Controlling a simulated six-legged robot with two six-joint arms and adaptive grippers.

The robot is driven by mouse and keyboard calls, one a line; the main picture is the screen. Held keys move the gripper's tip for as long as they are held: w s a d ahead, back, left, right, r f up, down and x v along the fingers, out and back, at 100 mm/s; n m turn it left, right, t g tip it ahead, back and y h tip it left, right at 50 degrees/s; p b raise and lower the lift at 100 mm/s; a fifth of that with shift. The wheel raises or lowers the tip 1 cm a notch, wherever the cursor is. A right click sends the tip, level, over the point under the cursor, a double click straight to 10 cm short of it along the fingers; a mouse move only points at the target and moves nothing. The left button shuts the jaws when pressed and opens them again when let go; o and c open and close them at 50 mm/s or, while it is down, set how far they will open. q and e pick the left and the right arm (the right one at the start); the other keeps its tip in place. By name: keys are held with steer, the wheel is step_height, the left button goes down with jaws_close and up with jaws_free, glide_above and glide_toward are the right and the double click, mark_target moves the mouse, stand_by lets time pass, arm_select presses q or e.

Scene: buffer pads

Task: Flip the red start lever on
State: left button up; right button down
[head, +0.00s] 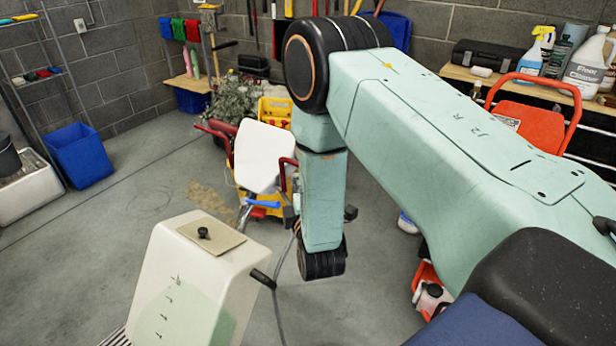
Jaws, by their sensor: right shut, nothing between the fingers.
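A pale box-like panel (263,155) stands upright near the middle, with curved red bars (218,138) at its sides. I cannot tell whether one of these is the red start lever; no lever shows clearly. My right arm comes in from the lower right and bends down just right of the panel. My right gripper (290,213) is mostly hidden behind its own forearm; only small dark parts show beside it. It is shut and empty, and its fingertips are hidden. I cannot tell whether it touches anything. My left gripper is out of view.
A yellow cart (274,112) and a plant (247,95) stand behind the panel. A blue bin (78,156) is far left. Open floor (150,192) lies between.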

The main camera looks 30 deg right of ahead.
steer(key=shift+m+g+y, duration=0.5)
steer(key=shift+m+g, duration=0.2)
steer(key=shift+g, duration=0.1)
steer(key=d+p, duration=0.1)
steer(key=d, duration=0.1)
steer(key=w+d+p, duration=0.1)
steer(key=d+p, duration=0.1)
steer(key=w+d+r+p, duration=0.1)
steer(key=d+p, duration=0.1)
steer(key=shift+w+d, duration=0.15)
steer(key=shift+w, duration=0.05)
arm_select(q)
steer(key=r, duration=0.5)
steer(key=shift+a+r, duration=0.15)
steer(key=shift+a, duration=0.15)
arm_select(e)
steer(key=shift+w+d, duration=0.1)
steer(key=shift+d, duration=0.05)
steer(key=shift+f, duration=0.1)
steer(key=v, duration=1.2)
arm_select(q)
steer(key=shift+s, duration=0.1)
